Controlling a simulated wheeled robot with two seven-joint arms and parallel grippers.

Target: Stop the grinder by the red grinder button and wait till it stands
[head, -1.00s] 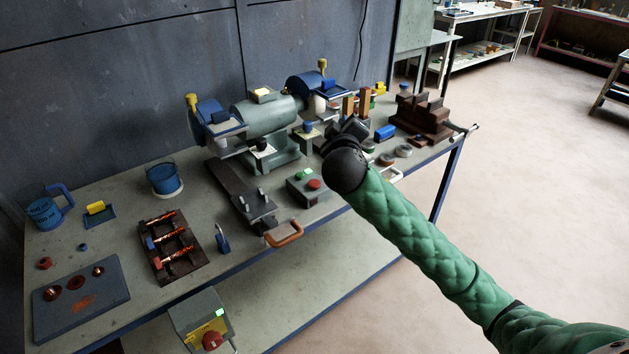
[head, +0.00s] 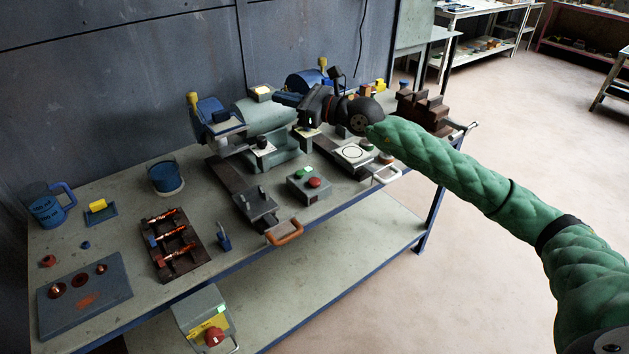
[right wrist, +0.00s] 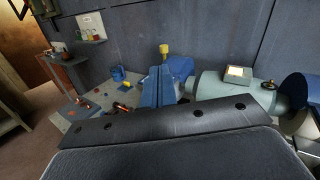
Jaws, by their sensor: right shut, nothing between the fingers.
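The grinder (head: 255,118) is a grey-green motor with blue guards at both ends, standing at the back of the bench. A grey box (head: 300,192) in front of it carries a green button (head: 297,174) and a red button (head: 314,182). I cannot tell whether the wheels turn. My left gripper is not in view.
A box with a red knob (head: 214,336) hangs at the bench's front edge. On the bench (head: 130,222) are a blue mug (head: 45,208), a blue pot (head: 165,178), a dark rack (head: 175,245) and a grey plate (head: 110,290). The wall stands close behind.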

